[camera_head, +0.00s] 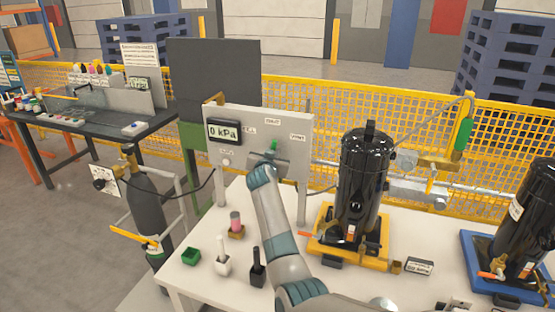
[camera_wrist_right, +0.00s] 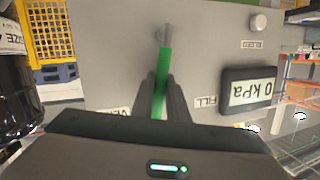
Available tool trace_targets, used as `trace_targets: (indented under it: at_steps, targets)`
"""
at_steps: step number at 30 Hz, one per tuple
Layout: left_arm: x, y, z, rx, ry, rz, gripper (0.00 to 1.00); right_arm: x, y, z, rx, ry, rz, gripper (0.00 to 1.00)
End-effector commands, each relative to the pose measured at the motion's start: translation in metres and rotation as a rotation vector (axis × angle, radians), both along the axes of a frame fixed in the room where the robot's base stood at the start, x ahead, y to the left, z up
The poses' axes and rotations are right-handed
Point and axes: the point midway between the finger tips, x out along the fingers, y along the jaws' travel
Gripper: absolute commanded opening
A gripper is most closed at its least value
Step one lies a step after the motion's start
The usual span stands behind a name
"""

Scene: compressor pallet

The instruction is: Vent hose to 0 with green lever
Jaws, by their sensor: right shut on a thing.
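The white panel (camera_head: 290,125) stands at the back of the white table. Its display (camera_head: 224,131) reads 0 kPa and shows upside down in the right wrist view (camera_wrist_right: 250,91). FILL and partly hidden VENT labels lie on either side. My right arm hides part of the lower panel in the head view. My left gripper is not in view.
A black compressor (camera_head: 366,185) stands in a yellow tray right of my arm; another (camera_head: 532,230) is on a blue tray at far right. A dark hose (camera_head: 188,194) runs from the grey cylinder (camera_head: 148,205) to the panel.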

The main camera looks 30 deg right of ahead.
Motion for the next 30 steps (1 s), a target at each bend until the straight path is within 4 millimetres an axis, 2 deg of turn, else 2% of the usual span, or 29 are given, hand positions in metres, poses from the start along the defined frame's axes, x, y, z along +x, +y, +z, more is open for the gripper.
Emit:
trace_targets:
  at_steps: [9, 25, 26, 27, 28, 30]
  targets:
    - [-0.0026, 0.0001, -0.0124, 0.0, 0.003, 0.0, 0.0, 0.0096, 0.0087, 0.0005, -0.107, 0.122, 0.001, 0.0]
    - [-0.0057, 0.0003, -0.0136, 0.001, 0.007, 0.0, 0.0, 0.0112, 0.01, 0.0013, -0.127, 0.147, 0.001, 0.0]
    - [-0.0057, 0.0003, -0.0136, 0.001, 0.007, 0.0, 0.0, 0.0112, 0.01, 0.0013, -0.127, 0.147, 0.001, 0.18]
    - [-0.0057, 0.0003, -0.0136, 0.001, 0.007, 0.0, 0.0, 0.0112, 0.01, 0.0013, -0.127, 0.147, 0.001, 0.28]
    - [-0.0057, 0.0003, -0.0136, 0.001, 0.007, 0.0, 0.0, 0.0112, 0.01, 0.0013, -0.127, 0.147, 0.001, 0.33]
    - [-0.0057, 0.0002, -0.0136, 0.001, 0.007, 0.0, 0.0, 0.0112, 0.01, 0.0013, -0.127, 0.147, 0.001, 0.33]
